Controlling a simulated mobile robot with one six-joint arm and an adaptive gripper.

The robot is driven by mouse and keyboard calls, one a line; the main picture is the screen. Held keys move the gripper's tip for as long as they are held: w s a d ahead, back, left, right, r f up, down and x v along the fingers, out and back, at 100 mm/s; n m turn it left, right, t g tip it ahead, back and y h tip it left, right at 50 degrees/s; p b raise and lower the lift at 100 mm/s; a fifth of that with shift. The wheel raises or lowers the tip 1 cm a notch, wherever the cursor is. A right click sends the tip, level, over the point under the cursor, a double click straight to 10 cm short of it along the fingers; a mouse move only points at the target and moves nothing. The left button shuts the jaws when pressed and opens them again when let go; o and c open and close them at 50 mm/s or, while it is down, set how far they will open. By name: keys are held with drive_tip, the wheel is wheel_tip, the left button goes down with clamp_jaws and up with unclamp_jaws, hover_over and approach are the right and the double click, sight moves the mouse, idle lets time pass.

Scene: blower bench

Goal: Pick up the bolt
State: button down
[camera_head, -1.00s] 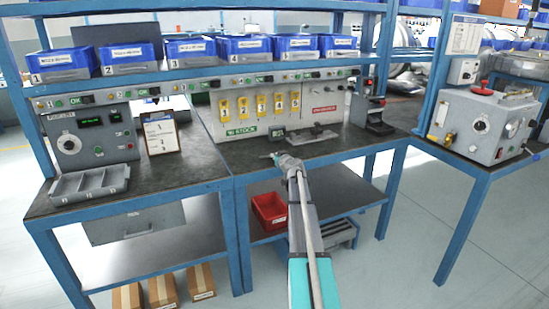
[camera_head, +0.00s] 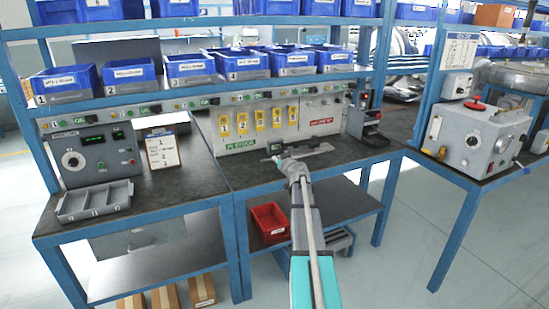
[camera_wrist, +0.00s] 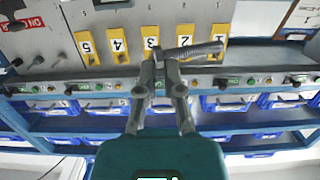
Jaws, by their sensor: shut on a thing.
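The bolt (camera_wrist: 200,49) is a grey metal rod with a thicker head, seen in the wrist view lying crosswise at the fingertips and sticking out to the right. My gripper (camera_wrist: 160,68) is shut on it near its head end. In the head view my gripper (camera_head: 277,159) is over the front of the right-hand bench top, before the grey panel with yellow numbered tags. There the bolt is too small to make out clearly.
A grey divided tray (camera_head: 95,202) and a clipboard stand (camera_head: 162,149) are on the left bench top. A grey flat fixture (camera_head: 308,151) lies behind my gripper. Blue bins (camera_head: 190,69) line the shelf above. A red bin (camera_head: 270,222) is on the lower shelf.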

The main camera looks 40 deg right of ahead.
drive_tip(key=s+a+r+p, duration=0.2)
drive_tip(key=s+r+p, duration=0.1)
drive_tip(key=s, duration=0.6)
drive_tip(key=shift+a+r+p, duration=0.25)
drive_tip(key=shift+r+p, duration=0.15)
drive_tip(key=shift+r, duration=0.45)
drive_tip(key=shift+s+r, duration=0.1)
